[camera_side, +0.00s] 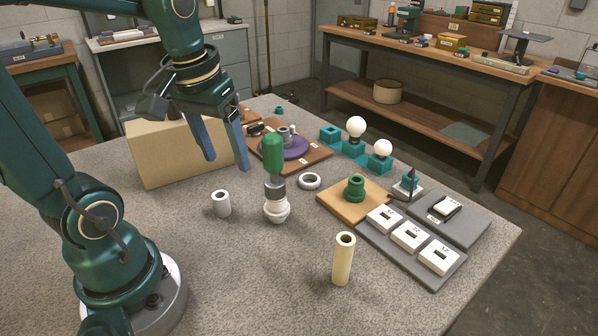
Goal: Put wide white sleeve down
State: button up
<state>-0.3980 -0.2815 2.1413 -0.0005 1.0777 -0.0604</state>
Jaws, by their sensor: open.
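A short white sleeve (222,204) with a round bore stands upright on the grey table, left of the middle. It appears to be the wide white sleeve. My gripper (227,163) is open, its two long blue fingers pointing down. No part shows between the fingers. The fingertips appear above the sleeve in the picture and apart from it; the exact depth between them is hard to tell.
A green-topped white stack (275,190) stands right of the sleeve. A low white ring (310,181) and a tall cream tube (343,262) stand nearby. A cardboard box (175,155) is behind my gripper.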

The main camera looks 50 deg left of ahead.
jog(key=s+d+m+t+h, duration=0.1)
jog(key=s+d+m+t, duration=0.2)
jog(key=d+m, duration=0.2)
jog(key=d, duration=0.3)
jog(key=shift+s, duration=0.35)
dwell(0.6)
